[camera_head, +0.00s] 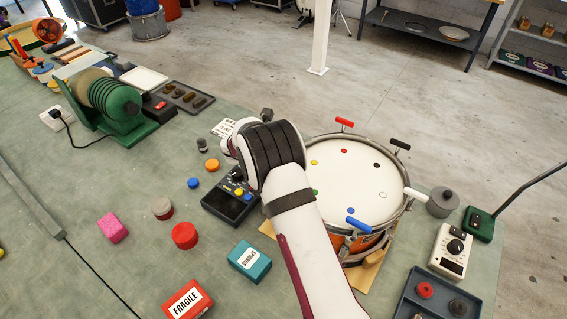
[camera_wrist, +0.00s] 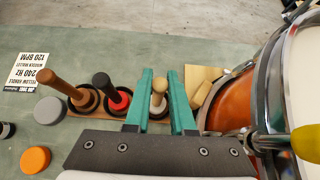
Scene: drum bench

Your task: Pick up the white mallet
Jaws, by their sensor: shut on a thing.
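The white mallet (camera_wrist: 158,98) is between the two teal fingers of my gripper (camera_wrist: 161,80) in the wrist view, with its pale handle pointing up. My gripper is shut on it. Its lower part is in or just over a dark ring at the right end of a brown rack (camera_wrist: 103,111); I cannot tell which. A brown mallet (camera_wrist: 63,87) and a black and red mallet (camera_wrist: 112,92) stand to its left in the same rack. In the head view my arm hides the fingers, the rack and the mallets.
An orange drum (camera_head: 345,175) with a white head stands close to the right of my gripper; its metal rim (camera_wrist: 268,77) shows in the wrist view. A black control box (camera_head: 229,203) lies left of my arm.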

